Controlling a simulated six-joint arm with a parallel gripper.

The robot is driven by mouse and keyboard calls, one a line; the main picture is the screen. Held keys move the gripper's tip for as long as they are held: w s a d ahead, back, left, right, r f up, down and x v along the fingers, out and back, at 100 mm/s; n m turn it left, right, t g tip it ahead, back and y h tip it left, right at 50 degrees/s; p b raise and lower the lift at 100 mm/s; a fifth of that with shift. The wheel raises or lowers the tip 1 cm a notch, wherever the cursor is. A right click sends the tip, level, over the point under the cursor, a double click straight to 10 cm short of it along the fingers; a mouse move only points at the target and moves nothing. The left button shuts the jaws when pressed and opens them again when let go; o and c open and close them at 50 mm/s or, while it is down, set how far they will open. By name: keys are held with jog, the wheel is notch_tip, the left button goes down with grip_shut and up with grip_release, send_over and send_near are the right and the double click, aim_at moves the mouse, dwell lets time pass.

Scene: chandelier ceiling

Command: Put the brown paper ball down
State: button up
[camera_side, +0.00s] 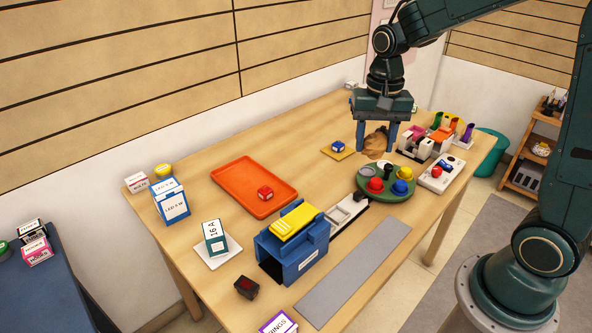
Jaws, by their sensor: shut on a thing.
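The brown paper ball (376,142) is near the far right part of the wooden table. My gripper (377,139) points down with its two blue fingers on either side of the ball, shut on it. The ball is low, at or just above the tabletop; I cannot tell whether it touches the wood. The fingers hide part of its sides.
A green round tray (408,190) with colored pieces stands just in front of the ball. A white organizer (415,154) is close on the right. Bare table lies behind the orange tray (228,183).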

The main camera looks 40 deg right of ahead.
jog(key=w+d, duration=0.1)
jog(key=w, duration=1.3)
jog(key=shift+w+d+f, duration=0.2)
jog(key=shift+d+f, duration=0.1)
jog(key=shift+f, duration=0.05)
notch_tip(320, 180, down, 16)
jog(key=shift+r, duration=0.15)
jog(key=shift+f, duration=2.15)
jog(key=shift+f, duration=0.15)
jog(key=o, duration=0.9)
jog(key=shift+o, duration=0.2)
